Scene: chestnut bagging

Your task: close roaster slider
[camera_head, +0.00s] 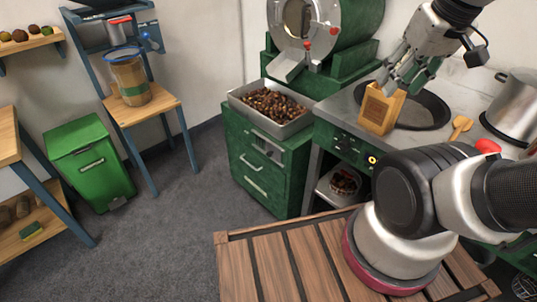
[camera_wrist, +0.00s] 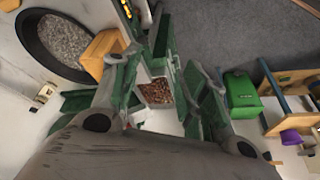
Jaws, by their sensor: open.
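The green roaster (camera_head: 354,22) with a silver front plate stands at the back centre in the head view. Red knobs show on its front, one (camera_head: 307,45) just above the metal chute (camera_head: 288,63) and another to the right. I cannot tell which knob belongs to the slider, or how the slider stands. My gripper (camera_head: 403,80) is open and empty, to the right of the roaster and apart from it, above the worktop near a wooden box. In the wrist view, my open fingers (camera_wrist: 165,85) spread around the view of the chestnut tray; the roaster's knobs are not clear there.
A metal tray (camera_head: 238,104) of chestnuts sits on the green cabinet (camera_head: 240,165) below the chute. The wooden box (camera_head: 377,112) stands before a dark round pan (camera_head: 432,110). A steel pot (camera_head: 515,105) is at right. A chair (camera_head: 150,106) holds a jar.

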